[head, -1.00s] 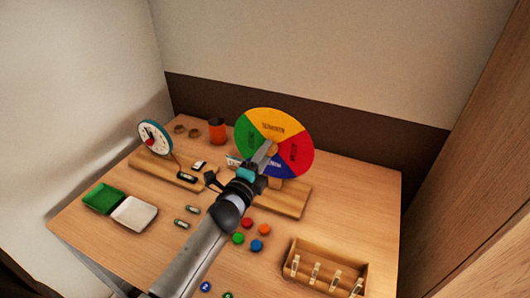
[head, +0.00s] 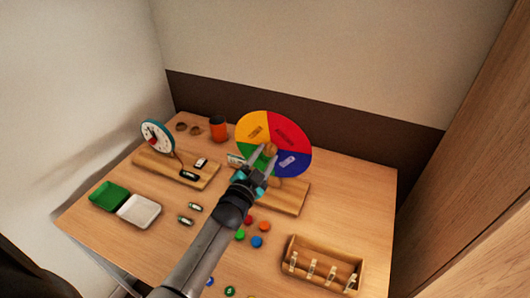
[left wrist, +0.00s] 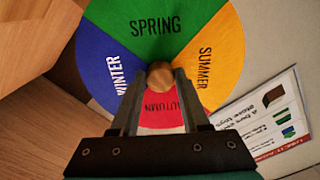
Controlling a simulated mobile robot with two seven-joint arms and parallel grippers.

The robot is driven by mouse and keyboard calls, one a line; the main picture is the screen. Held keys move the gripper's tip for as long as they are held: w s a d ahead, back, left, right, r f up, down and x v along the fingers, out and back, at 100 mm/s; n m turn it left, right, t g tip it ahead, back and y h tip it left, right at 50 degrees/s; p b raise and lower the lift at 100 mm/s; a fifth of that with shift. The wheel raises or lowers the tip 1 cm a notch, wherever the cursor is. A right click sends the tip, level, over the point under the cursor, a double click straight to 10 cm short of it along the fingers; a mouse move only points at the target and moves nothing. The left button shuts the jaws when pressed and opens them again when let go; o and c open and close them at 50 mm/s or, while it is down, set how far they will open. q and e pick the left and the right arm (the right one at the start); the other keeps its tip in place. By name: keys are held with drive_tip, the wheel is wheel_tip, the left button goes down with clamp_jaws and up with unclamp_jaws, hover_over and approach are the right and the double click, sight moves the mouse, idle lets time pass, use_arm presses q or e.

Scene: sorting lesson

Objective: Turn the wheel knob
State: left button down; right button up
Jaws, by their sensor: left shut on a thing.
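The season wheel (head: 288,134) is a round disc with yellow, red, blue and green sectors on a wooden stand. In the head view yellow is upper left, red upper right, blue lower right and green lower left. It also fills the upper part of the left wrist view (left wrist: 195,28). A round wooden wheel knob (head: 271,149) sits at its centre, and it shows between the fingertips in the left wrist view (left wrist: 160,73). My left gripper (head: 267,155) is shut on the knob, its fingers partly covering the lower sectors. My right gripper is not in view.
A toy clock (head: 156,135) and an orange cup (head: 218,128) stand at the back left. Green (head: 108,196) and white (head: 139,211) trays lie at the left. A wooden box with pegs (head: 323,264) is at the front right. Several coloured discs lie near my left arm.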

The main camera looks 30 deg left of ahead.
use_arm(q)
drive_tip(key=n+p, duration=0.1)
drive_tip(key=n, duration=0.3)
drive_tip(key=shift+d+n+p, duration=0.1)
drive_tip(key=shift+n+p, duration=0.5)
drive_tip(key=shift+n, duration=1)
drive_tip(key=shift+c, duration=2)
unclamp_jaws()
drive_tip(key=s+p, duration=0.2)
drive_tip(key=s, duration=1.3)
drive_tip(key=shift+d, duration=0.45)
drive_tip(key=shift+s, duration=0.1)
